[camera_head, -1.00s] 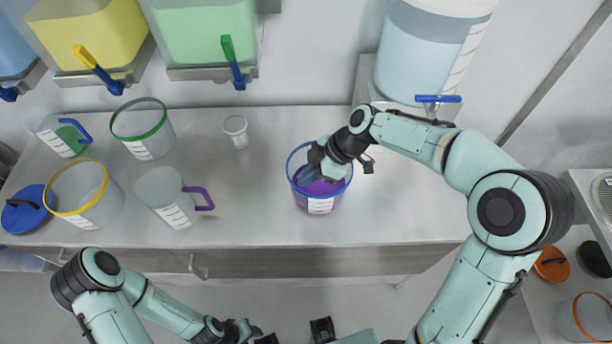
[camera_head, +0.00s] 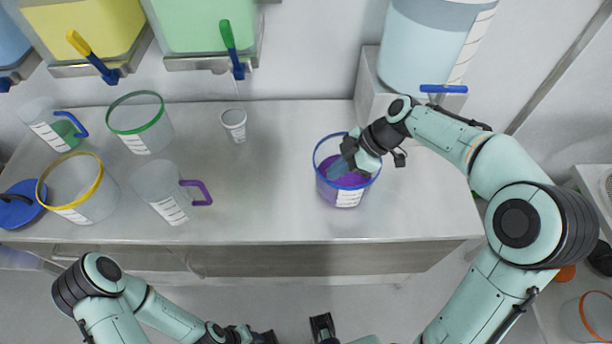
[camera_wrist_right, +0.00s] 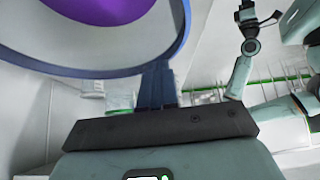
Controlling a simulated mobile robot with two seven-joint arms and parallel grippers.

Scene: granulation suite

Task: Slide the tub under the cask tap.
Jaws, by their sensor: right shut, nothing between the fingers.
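The tub (camera_head: 349,198), clear with a blue rim and purple contents, stands upright on the bench. It is left of and nearer than the cask (camera_head: 425,50), a large round clear vessel of pale blue liquid. The blue cask tap (camera_head: 443,89) sticks out at the cask's front. My right gripper (camera_head: 346,168) is shut and empty, its fingers reaching down inside the tub's rim; I cannot tell if they touch the wall. The right wrist view shows the blue rim (camera_wrist_right: 100,73) beside the blue fingers (camera_wrist_right: 157,86). My left gripper (camera_head: 262,337) is partly cut off at the bottom edge.
On the left of the bench (camera_head: 270,215) stand a yellow-rimmed tub (camera_head: 80,205), a green-rimmed tub (camera_head: 142,125), a purple-handled jug (camera_head: 165,195) and a small cup (camera_head: 234,125). The bench between tub and cask stand (camera_head: 366,95) is clear.

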